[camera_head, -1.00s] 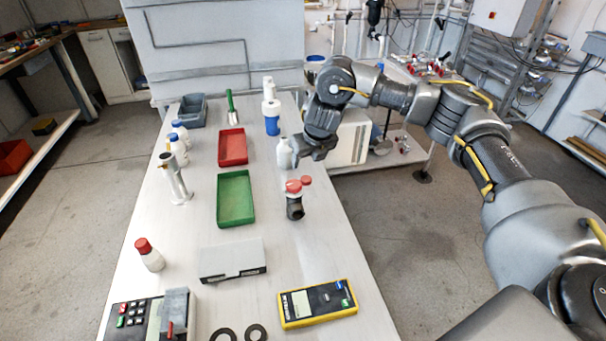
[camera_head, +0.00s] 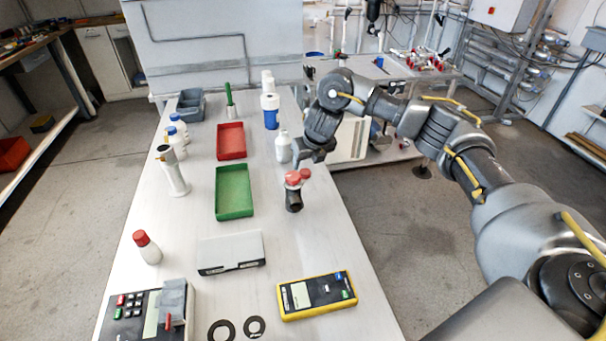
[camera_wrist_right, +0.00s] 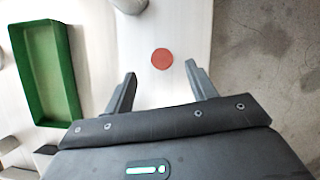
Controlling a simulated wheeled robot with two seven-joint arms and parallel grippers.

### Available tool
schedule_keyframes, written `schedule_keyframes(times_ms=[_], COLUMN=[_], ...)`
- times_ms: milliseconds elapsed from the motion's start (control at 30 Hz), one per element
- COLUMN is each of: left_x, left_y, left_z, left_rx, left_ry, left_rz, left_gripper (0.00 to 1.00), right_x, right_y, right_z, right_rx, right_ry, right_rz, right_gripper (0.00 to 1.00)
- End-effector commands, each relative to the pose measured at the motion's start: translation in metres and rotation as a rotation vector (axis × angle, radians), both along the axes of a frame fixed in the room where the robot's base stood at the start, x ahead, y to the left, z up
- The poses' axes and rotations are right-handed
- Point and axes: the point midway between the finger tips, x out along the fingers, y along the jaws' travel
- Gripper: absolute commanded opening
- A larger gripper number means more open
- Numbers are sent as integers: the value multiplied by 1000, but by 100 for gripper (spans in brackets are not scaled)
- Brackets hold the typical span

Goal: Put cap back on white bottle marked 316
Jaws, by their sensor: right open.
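A white bottle (camera_head: 284,149) with no coloured cap stands upright right of the trays; its marking is unreadable. A small red cap (camera_head: 305,173) sits right of and nearer than the bottle. It shows as a red disc (camera_wrist_right: 161,58) in the right wrist view, apparently lying on the table. My right gripper (camera_head: 312,157) is open and empty above the cap, close to the bottle's right side. In the wrist view its two fingers (camera_wrist_right: 160,72) flank the cap without visible contact. My left gripper is out of view.
The green tray (camera_head: 219,214) and red tray (camera_head: 231,155) lie to the left. A yellow multimeter (camera_head: 317,296) lies at the front. The table's right edge is close to the gripper.

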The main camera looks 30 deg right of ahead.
Motion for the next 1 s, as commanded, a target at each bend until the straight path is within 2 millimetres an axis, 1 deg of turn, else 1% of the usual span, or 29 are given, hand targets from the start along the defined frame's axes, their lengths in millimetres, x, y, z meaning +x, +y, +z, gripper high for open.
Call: schedule_keyframes(times_ms=[67,133,333,500,900,1000], left_x=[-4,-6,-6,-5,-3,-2], left_y=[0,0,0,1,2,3], left_z=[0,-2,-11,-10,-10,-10], left_rx=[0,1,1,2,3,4], left_ry=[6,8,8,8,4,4], left_rz=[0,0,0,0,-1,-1], left_gripper=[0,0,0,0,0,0], right_x=[0,1,9,18,19,19], right_y=[0,0,-2,-3,-3,-3], right_z=[0,-5,-34,-46,-48,-48], right_rx=[0,1,4,1,1,1], right_ry=[0,2,5,2,0,0], right_rz=[0,0,-1,1,1,1], right_gripper=[56,56,56,56,56,43])
